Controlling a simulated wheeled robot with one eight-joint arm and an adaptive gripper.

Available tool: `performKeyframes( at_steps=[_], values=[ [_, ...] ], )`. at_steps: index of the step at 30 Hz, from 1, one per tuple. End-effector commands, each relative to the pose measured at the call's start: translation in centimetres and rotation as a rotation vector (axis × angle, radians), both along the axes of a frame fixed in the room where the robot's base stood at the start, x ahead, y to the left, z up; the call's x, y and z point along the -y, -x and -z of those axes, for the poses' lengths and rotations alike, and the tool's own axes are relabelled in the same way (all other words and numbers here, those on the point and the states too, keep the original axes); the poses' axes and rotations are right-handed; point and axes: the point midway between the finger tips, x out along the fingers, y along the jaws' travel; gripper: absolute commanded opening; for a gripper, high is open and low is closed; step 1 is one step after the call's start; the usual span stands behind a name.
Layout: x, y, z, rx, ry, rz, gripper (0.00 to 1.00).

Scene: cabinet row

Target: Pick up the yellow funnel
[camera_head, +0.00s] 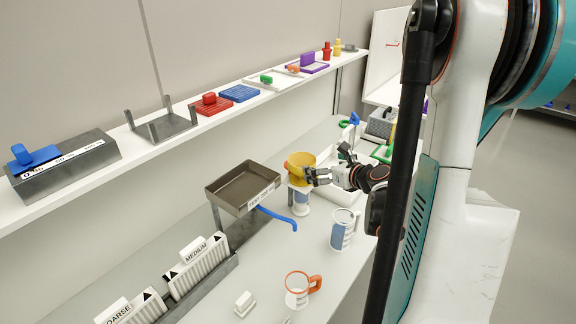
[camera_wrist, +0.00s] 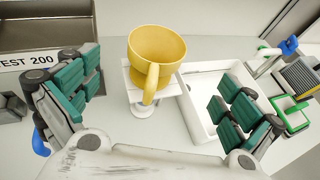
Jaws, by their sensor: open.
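The yellow funnel (camera_head: 299,160) sits upright on a white stand with a blue-marked cup beneath it in the head view. In the wrist view the funnel (camera_wrist: 157,52) stands ahead of my gripper, its handle or spout side pointing toward me, on a white holder (camera_wrist: 136,77). My gripper (camera_wrist: 158,108) is open, with its two green-padded fingers to the left and right of the funnel's near side. In the head view my gripper (camera_head: 322,174) is close to the funnel's right side. I cannot tell whether a finger touches it.
A grey tray on a post (camera_head: 240,190) stands left of the funnel, with a blue hooked handle (camera_head: 278,217) below. A white tray (camera_wrist: 207,112) lies to the right. A blue-marked mug (camera_head: 343,230) and an orange-rimmed mug (camera_head: 298,291) stand nearer on the counter.

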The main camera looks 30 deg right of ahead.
Motion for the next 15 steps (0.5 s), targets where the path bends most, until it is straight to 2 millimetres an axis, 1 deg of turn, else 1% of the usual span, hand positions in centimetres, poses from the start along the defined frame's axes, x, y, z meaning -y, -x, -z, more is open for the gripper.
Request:
performKeyframes(
  at_steps=[1,3,9,12,15],
  values=[
    [0.0,-1.0,0.6,0.000,0.000,-0.003,1.00],
    [0.0,-2.3,1.2,0.000,0.000,-0.005,1.00],
    [0.2,-5.5,2.5,0.000,0.000,-0.004,1.00],
    [0.3,-6.5,2.8,0.001,-0.001,-0.004,1.00],
    [0.3,-6.9,3.0,0.001,-0.001,-0.004,1.00]
  ],
)
